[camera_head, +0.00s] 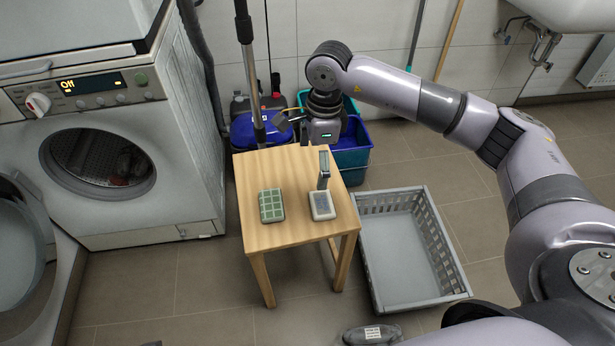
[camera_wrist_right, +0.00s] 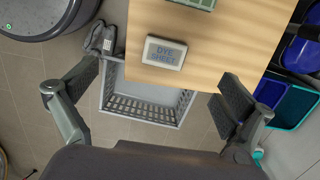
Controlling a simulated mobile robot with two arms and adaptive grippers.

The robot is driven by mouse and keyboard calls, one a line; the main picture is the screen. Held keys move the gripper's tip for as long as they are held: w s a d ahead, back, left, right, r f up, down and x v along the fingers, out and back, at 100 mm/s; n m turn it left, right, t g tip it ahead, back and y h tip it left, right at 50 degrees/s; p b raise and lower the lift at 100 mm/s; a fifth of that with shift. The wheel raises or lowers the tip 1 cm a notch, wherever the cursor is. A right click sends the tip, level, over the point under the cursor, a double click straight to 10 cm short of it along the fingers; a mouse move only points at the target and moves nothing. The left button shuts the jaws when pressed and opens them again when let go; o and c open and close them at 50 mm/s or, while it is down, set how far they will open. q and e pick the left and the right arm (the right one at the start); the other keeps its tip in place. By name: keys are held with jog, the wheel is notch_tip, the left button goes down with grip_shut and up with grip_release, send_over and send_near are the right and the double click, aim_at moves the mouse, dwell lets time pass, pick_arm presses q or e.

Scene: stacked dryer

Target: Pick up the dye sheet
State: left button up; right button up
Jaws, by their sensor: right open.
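The dye sheet (camera_head: 321,206) is a small pale packet with a grey face, lying flat at the front right of a small wooden table (camera_head: 287,236). In the right wrist view its face (camera_wrist_right: 165,53) reads "DYE SHEET". My right gripper (camera_head: 299,154) reaches in above the table's back edge from the right. One finger hangs just behind the packet in the head view. In the wrist view its two fingers (camera_wrist_right: 160,88) are wide apart with nothing between them, and the packet appears beyond them. My left gripper is not in view.
A green gridded packet (camera_head: 271,205) lies left of the dye sheet. A grey basket (camera_head: 430,240) stands on the floor right of the table. Blue and teal buckets (camera_head: 352,158) stand behind it. A front-loading machine (camera_head: 150,130) is at left. Dark shoe-like items (camera_head: 370,335) lie in front.

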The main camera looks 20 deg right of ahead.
jog(key=d, duration=0.2)
jog(key=h+b, duration=0.1)
jog(key=b, duration=0.1)
send_over(322, 203)
notch_tip(322, 203, down, 11)
jog(key=shift+r, duration=0.2)
jog(key=shift+w+f, duration=0.1)
jog(key=shift+f, duration=0.95)
notch_tip(322, 203, down, 4)
jog(key=shift+f+b, duration=0.1)
jog(key=shift+b, duration=0.35)
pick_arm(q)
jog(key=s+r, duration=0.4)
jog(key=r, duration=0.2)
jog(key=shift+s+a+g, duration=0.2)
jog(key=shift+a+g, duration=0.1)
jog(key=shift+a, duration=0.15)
pick_arm(e)
jog(key=shift+c, duration=0.5)
jog(key=c, duration=0.7)
